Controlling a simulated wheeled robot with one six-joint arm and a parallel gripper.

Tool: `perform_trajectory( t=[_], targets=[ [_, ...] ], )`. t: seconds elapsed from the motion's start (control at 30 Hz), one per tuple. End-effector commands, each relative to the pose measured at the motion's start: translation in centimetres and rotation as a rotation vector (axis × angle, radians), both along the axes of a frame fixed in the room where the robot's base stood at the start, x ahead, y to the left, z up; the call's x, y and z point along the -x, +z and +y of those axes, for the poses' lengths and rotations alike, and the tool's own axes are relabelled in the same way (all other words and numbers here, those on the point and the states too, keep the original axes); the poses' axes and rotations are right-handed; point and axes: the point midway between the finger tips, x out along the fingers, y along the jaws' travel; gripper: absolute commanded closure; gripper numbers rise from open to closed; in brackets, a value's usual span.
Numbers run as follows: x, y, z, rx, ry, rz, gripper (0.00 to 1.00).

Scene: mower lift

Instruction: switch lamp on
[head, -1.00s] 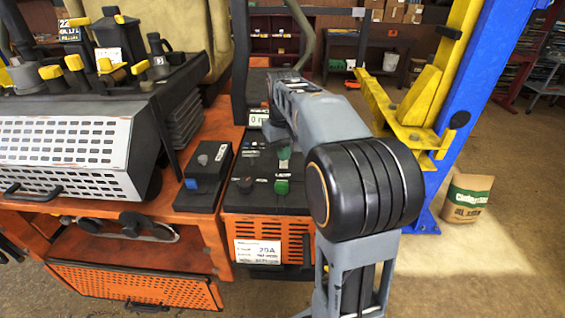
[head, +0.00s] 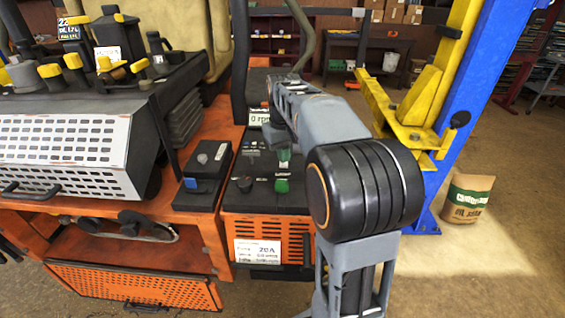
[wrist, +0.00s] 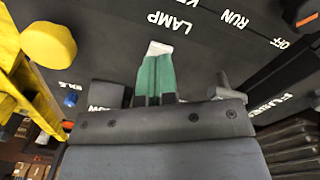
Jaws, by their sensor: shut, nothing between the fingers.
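My gripper (wrist: 157,62) is in the wrist view, its two green fingers with pale tips together and nothing visible between them. The tips are over a dark control panel, just below the printed word LAMP (wrist: 168,22). I cannot make out a lamp switch apart from the fingers, nor tell whether the tips touch the panel. A grey lever (wrist: 229,90) stands to the right of the fingers. In the head view my gripper (head: 284,156) is low over the dark panel (head: 262,203), behind a green knob (head: 282,186).
A dark knob (head: 244,184) sits left of the green one. A small display (head: 260,118) reading 0 rpm stands behind. A black box with a blue button (head: 191,183) is to the left. A blue post (head: 462,100) with yellow brackets stands to the right.

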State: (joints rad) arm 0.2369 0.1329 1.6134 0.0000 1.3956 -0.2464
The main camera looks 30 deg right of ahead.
Motion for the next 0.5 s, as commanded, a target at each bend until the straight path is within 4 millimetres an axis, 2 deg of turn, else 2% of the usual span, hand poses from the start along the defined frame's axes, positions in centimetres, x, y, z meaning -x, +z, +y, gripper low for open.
perform_trajectory(
  t=[0.5],
  targets=[
    [0.0, -0.86, 0.0, 0.0, 0.0, 0.0, 1.0]
  ],
)
